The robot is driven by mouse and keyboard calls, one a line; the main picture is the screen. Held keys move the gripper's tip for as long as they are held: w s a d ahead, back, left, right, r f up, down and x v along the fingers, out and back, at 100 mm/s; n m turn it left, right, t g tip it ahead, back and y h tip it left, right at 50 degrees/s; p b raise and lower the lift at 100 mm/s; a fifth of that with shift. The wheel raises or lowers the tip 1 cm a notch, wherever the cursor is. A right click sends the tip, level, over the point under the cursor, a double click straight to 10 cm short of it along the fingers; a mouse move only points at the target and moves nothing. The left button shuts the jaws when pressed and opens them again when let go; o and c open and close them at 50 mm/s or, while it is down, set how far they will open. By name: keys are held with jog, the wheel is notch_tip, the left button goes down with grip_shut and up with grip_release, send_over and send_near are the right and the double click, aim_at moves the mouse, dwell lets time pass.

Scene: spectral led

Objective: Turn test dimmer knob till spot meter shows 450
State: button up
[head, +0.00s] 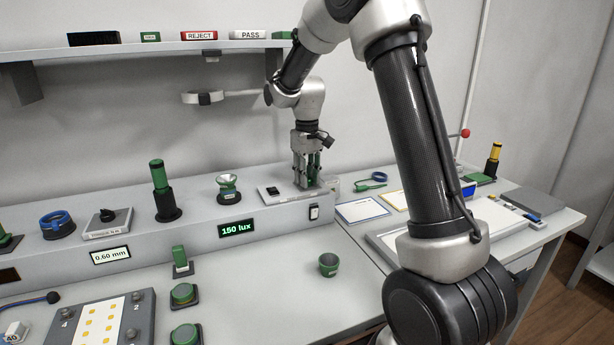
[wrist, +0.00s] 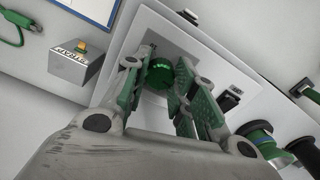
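The green test dimmer knob (wrist: 159,77) sits on a light plate (wrist: 215,62) and shows between my fingers in the wrist view. The spot meter display (head: 237,228) on the console front reads 150 lux.
A shelf (head: 150,48) runs above.

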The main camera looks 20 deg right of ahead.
jog(key=shift+m, duration=0.3)
jog(key=m, duration=0.2)
jog(key=shift+m, duration=2.3)
jog(key=o, duration=1.1)
jog(key=shift+c, duration=0.2)
notch_tip(320, 180, up, 8)
jog(key=shift+f, duration=0.25)
